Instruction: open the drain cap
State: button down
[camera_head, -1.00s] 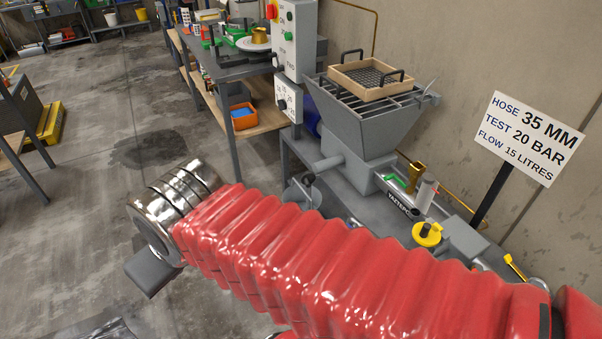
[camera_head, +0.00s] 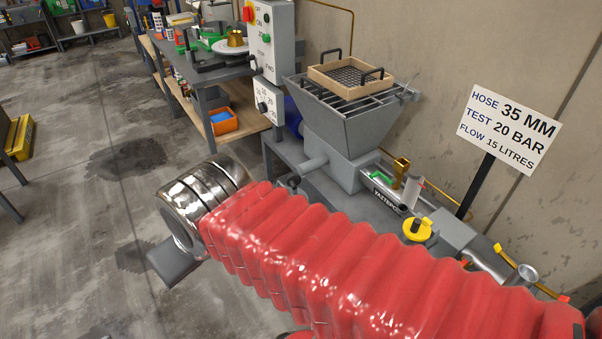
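I cannot single out the drain cap with certainty. A grey pump with a hopper (camera_head: 352,128) stands on a grey bench along the wall. A yellow round knob (camera_head: 417,229) sits on its outlet pipe. A small dark knob (camera_head: 294,181) shows at the pump's near left side, just above my red-sleeved arm, which hides what lies below it. My gripper (camera_head: 173,262) shows as a grey block below the chrome wrist, over the floor left of the pump bench. It is apart from the pump. Its fingers are not clear, and I see nothing held.
A control box (camera_head: 270,42) with buttons stands left of the hopper. A workbench (camera_head: 205,72) behind it carries tools, with an orange bin (camera_head: 222,121) on its lower shelf. A sign (camera_head: 508,130) stands at right.

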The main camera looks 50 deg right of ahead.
aim_at(295, 179)
jog(key=z, duration=0.8)
jog(key=i, duration=1.9)
jog(key=u, duration=1)
